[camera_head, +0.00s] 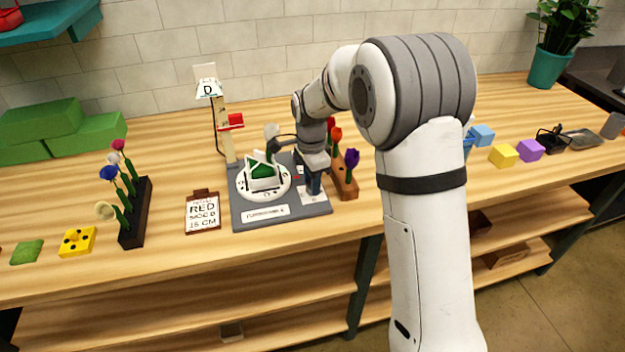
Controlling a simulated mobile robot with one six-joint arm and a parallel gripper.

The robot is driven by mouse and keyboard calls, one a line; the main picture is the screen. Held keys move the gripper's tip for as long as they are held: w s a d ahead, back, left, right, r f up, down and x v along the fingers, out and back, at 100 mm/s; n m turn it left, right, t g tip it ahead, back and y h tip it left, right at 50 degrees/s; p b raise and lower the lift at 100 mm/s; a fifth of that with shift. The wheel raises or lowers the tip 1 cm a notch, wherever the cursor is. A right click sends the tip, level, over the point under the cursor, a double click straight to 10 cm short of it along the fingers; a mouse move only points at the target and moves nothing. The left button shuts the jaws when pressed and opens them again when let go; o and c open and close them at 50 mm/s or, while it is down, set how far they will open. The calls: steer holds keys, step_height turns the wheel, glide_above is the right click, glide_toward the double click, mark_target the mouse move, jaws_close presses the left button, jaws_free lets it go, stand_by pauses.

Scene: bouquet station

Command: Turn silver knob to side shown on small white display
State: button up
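A small white display (208,88) with a black letter that looks like "D" tops the pale post at the back left of the grey station plate (240,212). A white round turntable (243,188) with markings on its rim sits on the plate, with green foam and a white frame on it. My gripper (314,190) points down over the right side of the plate, beside the turntable, at a white label. I cannot make out the silver knob; it may be hidden behind my gripper. Whether the fingers are open or shut is too small to tell.
A wooden flower rack (344,178) stands close right of my gripper. Yellow (503,156) and purple (531,150) blocks lie far right. My arm hides the middle bench.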

steer(key=c, duration=0.5)
steer(key=shift+d, duration=0.1)
